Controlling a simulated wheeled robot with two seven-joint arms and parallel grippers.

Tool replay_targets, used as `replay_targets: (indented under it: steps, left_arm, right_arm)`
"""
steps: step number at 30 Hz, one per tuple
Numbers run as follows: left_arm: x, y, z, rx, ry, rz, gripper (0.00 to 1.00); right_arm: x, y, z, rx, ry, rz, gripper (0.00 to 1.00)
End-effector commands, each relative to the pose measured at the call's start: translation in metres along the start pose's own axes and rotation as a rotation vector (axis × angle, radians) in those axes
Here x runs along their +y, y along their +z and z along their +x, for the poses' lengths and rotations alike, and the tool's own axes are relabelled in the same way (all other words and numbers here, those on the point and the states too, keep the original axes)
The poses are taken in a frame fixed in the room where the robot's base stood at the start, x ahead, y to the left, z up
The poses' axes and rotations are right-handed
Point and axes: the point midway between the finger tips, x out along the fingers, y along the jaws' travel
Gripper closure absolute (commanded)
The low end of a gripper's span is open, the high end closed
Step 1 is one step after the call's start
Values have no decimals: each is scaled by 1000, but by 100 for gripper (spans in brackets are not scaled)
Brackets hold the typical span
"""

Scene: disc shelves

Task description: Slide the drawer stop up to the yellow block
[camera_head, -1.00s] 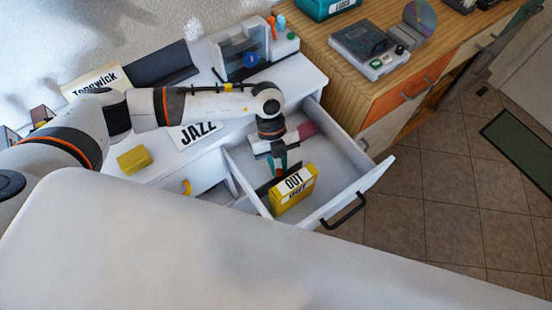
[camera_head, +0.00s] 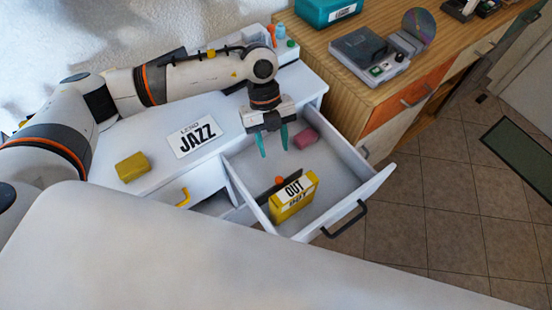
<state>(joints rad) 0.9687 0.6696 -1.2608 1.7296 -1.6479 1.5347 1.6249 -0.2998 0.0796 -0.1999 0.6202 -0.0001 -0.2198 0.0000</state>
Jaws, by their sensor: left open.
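The open white drawer (camera_head: 340,205) holds a yellow block labelled OUT (camera_head: 293,200) near its front left. The drawer stop, a dark upright plate (camera_head: 267,190) with an orange knob (camera_head: 278,181), stands just behind the block. They look touching or nearly so; the block partly hides the plate, so I cannot tell if a thin gap is left. My left gripper (camera_head: 273,142), with teal fingertips, is open and empty above the back part of the drawer, apart from the knob. My right gripper is not in view.
A pink block (camera_head: 306,139) lies at the drawer's back. A yellow sponge-like block (camera_head: 132,167) and a JAZZ card (camera_head: 195,137) lie on the white desktop. A wooden cabinet (camera_head: 345,95) stands to the right. The drawer's right half is clear.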

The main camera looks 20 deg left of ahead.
Motion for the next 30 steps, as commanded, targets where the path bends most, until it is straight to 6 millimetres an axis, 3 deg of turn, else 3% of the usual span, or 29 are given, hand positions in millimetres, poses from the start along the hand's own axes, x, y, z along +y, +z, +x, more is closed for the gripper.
replay_targets:
  steps: [6, 15, 20, 24, 30]
  left_arm:
    - [0, 0, -24, 0, 0, 0, 57]
    - [0, 0, -27, 0, 0, 0, 57]
    - [-1, 0, -27, 2, 1, 46, 82]
    - [-3, 1, -26, 17, 10, 265, 100]
    - [-9, 1, -21, 61, 14, 785, 100]
  right_arm:
    - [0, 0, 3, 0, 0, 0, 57]
    - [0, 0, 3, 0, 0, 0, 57]
    - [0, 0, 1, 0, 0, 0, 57]
    - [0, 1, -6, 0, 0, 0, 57]
    - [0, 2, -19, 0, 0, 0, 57]
